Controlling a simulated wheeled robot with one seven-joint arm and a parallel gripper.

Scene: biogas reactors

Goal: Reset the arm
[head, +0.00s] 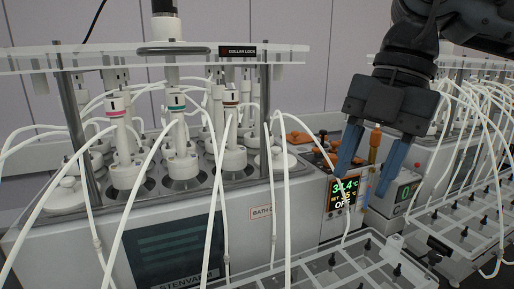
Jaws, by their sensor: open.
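My gripper (367,178) hangs from the upper right of the head view. My dark arm comes in from the top right.
A reactor bath (160,235) with several white-capped vessels (180,150) fills the left under a clear plate (130,58). White tubes loop in front. A clear rack (330,272) lies at the lower middle. More tubed equipment (470,125) crowds the right.

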